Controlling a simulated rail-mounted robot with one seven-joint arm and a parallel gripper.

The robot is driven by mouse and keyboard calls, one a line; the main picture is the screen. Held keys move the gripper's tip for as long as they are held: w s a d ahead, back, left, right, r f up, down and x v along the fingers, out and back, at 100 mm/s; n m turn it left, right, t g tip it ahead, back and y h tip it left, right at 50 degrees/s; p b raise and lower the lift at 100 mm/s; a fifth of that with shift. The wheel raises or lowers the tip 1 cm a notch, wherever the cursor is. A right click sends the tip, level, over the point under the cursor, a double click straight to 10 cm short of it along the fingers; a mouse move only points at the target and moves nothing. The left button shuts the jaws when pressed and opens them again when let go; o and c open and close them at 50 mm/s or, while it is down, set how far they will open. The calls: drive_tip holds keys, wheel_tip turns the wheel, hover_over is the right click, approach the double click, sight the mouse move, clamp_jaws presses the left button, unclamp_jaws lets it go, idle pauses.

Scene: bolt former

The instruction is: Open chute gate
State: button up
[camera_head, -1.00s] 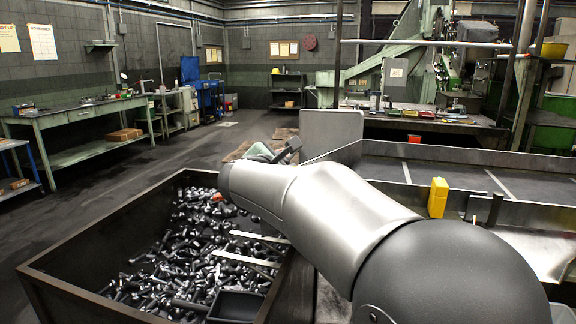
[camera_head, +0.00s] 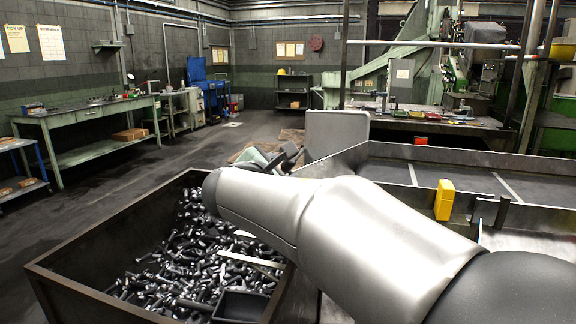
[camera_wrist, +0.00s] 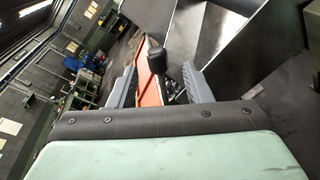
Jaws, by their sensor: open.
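In the wrist view my gripper (camera_wrist: 160,69) is open, with its two grey fingers spread apart. No contact with the fingers is clear. In the head view my arm hides most of the gate area, and only a dark part and pale green part of my gripper (camera_head: 284,158) show past it. The upright grey chute panel (camera_head: 336,133) stands behind.
A dark open bin (camera_head: 98,225) of loose bolts stands below my arm at left. A grey-walled chute or conveyor (camera_head: 455,172) runs to the right, with a yellow block (camera_head: 444,200) on its near edge. The floor at left (camera_head: 125,185) is clear.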

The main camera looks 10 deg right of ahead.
drive_tip(key=v, duration=1.1)
drive_tip(key=shift+s+p, duration=0.25)
drive_tip(key=shift+p, duration=0.05)
drive_tip(key=s+d+f+m+g+y+p, duration=0.2)
drive_tip(key=s+d+f+m+g+p, duration=0.6)
drive_tip(key=s+d+p, duration=0.15)
drive_tip(key=s+a+f+m+g+y+p, duration=0.1)
drive_tip(key=s+f+m+g+y+p, duration=0.1)
drive_tip(key=s+m, duration=0.4)
drive_tip(key=s+a+f+m+g+y+p, duration=0.1)
drive_tip(key=s+f+m+g+y+p, duration=0.1)
drive_tip(key=s+m+y+p, duration=0.3)
drive_tip(key=shift+s+a+f+m+g+p, duration=0.25)
drive_tip(key=shift+s+f+m+g+p, duration=0.2)
drive_tip(key=shift+s+f+m, duration=0.4)
